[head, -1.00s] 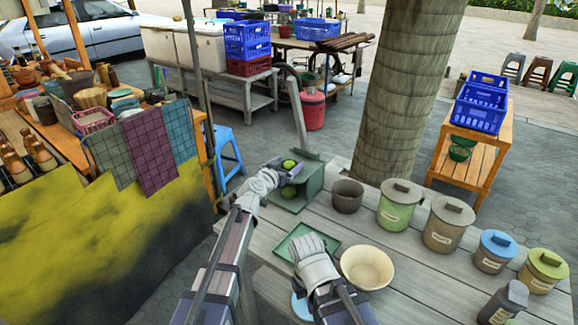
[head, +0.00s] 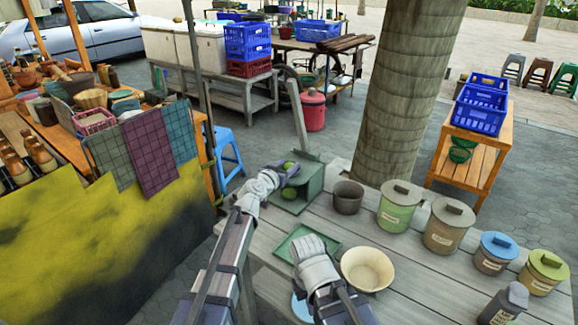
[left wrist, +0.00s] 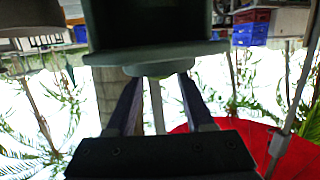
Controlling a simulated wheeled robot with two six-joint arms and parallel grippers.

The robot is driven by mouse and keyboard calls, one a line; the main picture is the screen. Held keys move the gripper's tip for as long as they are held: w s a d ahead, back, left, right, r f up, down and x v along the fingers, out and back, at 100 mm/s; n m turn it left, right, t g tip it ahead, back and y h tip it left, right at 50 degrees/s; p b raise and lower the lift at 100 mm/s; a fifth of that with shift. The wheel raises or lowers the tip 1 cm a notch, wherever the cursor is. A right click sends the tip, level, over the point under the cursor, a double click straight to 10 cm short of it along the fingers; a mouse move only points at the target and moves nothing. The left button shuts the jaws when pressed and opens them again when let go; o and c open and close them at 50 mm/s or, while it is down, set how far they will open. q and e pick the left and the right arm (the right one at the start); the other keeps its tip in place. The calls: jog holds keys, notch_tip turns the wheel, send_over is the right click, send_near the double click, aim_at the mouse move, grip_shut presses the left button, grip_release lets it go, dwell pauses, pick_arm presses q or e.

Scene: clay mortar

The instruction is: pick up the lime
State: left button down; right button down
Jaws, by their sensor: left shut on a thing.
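A small green lime (head: 290,167) shows at the tip of my left gripper (head: 282,171), by the upper part of an open green box (head: 312,181) on the grey plank table.
A dark pot (head: 348,198) stands right of the box. A cream bowl (head: 367,268) is beside my right gripper. Several lidded jars, including a green one (head: 400,210), line the table's right part. A tree trunk (head: 405,100) rises behind the table.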

aim_at(287, 163)
pick_arm(q)
jog(key=shift+r, duration=0.1)
pick_arm(e)
jog(key=shift+r, duration=0.1)
